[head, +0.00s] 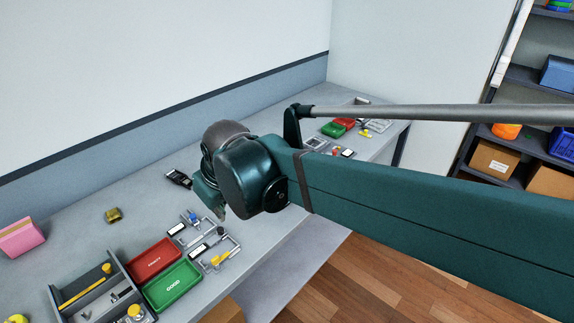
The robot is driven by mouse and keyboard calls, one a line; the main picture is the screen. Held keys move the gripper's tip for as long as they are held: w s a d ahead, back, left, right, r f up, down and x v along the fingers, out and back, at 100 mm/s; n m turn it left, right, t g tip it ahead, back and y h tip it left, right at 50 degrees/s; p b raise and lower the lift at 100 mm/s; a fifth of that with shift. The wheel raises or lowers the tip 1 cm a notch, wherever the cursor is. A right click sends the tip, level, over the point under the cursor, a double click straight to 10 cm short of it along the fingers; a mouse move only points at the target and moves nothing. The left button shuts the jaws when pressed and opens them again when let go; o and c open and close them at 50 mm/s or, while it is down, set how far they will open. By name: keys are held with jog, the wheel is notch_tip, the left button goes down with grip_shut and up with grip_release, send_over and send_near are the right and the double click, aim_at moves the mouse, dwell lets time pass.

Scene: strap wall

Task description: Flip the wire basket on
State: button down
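I cannot make out a wire basket in the head view. My gripper (210,198) hangs from the end of my teal arm, above the middle of the grey workbench (75,215). The arm's end joint partly hides it, and its fingers are too small to tell whether they are open or shut. I see nothing clearly held in it. My arm covers part of the bench behind it and to its right.
A red tray (153,261) and a green tray (172,286) lie at the front, beside metal fixtures (225,248). A grey toolbox (85,293), a pink block (20,238) and a small olive object (113,215) stand left. Shelves with boxes (494,160) stand right.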

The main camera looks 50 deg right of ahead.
jog(key=w+d+r+g+p, duration=0.1)
jog(key=d+r+p, duration=0.3)
jog(key=d+p, duration=0.4)
jog(key=w+d+r+g+y+p, duration=0.1)
jog(key=d+r+g+p, duration=0.2)
jog(key=d+p, duration=0.6)
jog(key=d+g, duration=0.1)
jog(key=d, duration=1.1)
jog(key=shift+w+d+r, duration=0.2)
jog(key=shift+w+r, duration=0.1)
jog(key=shift+r, duration=0.05)
jog(key=shift+f, duration=0.2)
jog(key=shift+f, duration=6.85)
jog(key=shift+f, duration=0.1)
jog(key=shift+f+b, duration=1.7)
jog(key=shift+f, duration=0.4)
jog(key=shift+r, duration=0.15)
